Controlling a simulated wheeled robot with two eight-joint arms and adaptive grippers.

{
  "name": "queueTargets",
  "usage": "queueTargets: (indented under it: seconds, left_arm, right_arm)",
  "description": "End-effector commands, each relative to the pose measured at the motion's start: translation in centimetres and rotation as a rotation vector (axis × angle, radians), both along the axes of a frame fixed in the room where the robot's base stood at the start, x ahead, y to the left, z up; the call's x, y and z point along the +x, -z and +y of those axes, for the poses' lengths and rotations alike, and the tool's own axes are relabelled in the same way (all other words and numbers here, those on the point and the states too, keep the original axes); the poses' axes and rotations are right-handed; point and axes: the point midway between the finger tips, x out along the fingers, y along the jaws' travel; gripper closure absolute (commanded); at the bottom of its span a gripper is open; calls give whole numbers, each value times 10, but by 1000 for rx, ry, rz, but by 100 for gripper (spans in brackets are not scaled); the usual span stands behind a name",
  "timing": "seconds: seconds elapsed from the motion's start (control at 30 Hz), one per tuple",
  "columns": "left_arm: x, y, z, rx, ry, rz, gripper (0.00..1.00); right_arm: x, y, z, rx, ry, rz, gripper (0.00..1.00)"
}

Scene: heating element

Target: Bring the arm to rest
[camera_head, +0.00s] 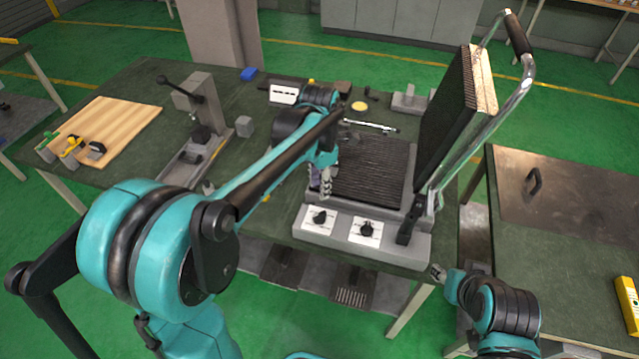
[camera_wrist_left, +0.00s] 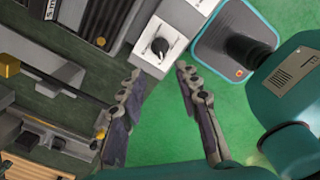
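My left arm reaches across the bench from the left in the head view. Its gripper (camera_head: 325,182) hangs at the left side of the grill-like heating device (camera_head: 372,170), partly hidden by the arm. In the left wrist view my left gripper (camera_wrist_left: 158,72) has its two fingers spread apart with nothing between them. A control knob (camera_wrist_left: 160,46) on the device's front panel lies just beyond the fingertips. The device's ribbed lid (camera_head: 447,120) stands raised.
The green workbench (camera_head: 120,185) carries a wooden board (camera_head: 110,125) and a lever press (camera_head: 200,130) at the left. Small parts lie behind the device. A second table (camera_head: 590,215) with a yellow item (camera_head: 629,305) stands at the right. Green floor is open in front.

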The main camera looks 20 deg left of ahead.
Motion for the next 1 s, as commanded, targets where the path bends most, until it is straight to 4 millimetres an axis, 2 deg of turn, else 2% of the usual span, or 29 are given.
queueTargets:
  seconds: [0.33, 0.47, 0.57, 0.73, 1.0]
  left_arm:
    - [0, 0, 0, 0, 6, -1, 67]
    - [-10, -7, 2, 0, 114, -30, 67]
    - [-28, -16, 6, 10, 324, -86, 67]
    - [-69, -30, 13, 85, 823, -213, 67]
    - [-131, -28, 23, 357, 1614, -342, 67]
  right_arm:
    - [0, 0, 0, 0, 0, 0, 60]
    - [0, 0, 0, 0, 0, 0, 60]
    - [0, 0, 0, 0, 0, 0, 60]
    - [0, 0, 0, 0, 0, 0, 60]
    - [0, 0, 0, 0, 0, 0, 60]
